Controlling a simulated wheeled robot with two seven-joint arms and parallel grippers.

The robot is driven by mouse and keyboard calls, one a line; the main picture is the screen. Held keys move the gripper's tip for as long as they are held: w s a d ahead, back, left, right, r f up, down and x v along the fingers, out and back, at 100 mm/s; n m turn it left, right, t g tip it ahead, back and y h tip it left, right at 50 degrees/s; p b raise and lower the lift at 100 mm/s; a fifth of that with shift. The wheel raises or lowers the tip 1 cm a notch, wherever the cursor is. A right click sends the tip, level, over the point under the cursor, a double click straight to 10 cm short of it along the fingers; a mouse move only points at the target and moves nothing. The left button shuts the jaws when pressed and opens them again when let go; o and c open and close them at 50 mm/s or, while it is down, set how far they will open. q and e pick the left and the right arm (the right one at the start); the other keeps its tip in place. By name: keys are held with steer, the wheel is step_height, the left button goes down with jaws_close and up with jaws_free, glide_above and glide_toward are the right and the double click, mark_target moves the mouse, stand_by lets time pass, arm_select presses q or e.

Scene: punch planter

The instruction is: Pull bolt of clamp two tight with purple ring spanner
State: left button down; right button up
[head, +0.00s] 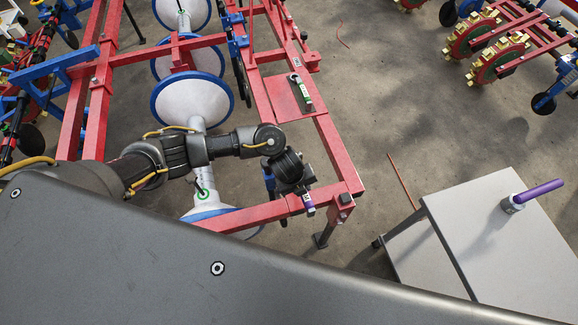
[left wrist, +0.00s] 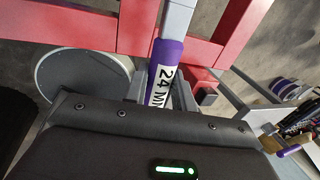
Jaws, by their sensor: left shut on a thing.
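My left gripper (head: 305,196) is at the front right corner of the red planter frame (head: 345,165). In the left wrist view it is shut on the purple spanner (left wrist: 167,55), its fingers on both sides of the handle. The handle has a white label reading "24 M", the rest hidden. Its grey shank (left wrist: 178,20) runs up across the red frame and leaves the picture, so the ring end is hidden. My right gripper is not in view.
A grey table (head: 485,225) stands at the right, with another purple-handled tool (head: 540,191) on it. A small level-like bar (head: 300,92) lies on a red plate of the frame. White cones with blue rims (head: 193,100) hang under the frame. Concrete floor lies between frame and table.

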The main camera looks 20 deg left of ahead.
arm_select(q)
steer(key=shift+f+b, duration=0.45)
steer(key=shift+f, duration=0.1)
stand_by(0.4)
steer(key=shift+f+b, duration=0.9)
steer(key=shift+f, duration=0.2)
steer(key=shift+s+a+m+g+b, duration=0.15)
steer(key=shift+s+a+m+b, duration=0.15)
steer(key=shift+a+m, duration=0.35)
steer(key=shift+s+a+m+g+b, duration=0.2)
steer(key=shift+s+a+m, duration=0.1)
steer(key=shift+a+m, duration=0.3)
steer(key=shift+d+r+n+p, duration=0.15)
steer(key=shift+d+n+p, duration=0.1)
steer(key=shift+p, duration=0.15)
steer(key=shift+w, duration=0.1)
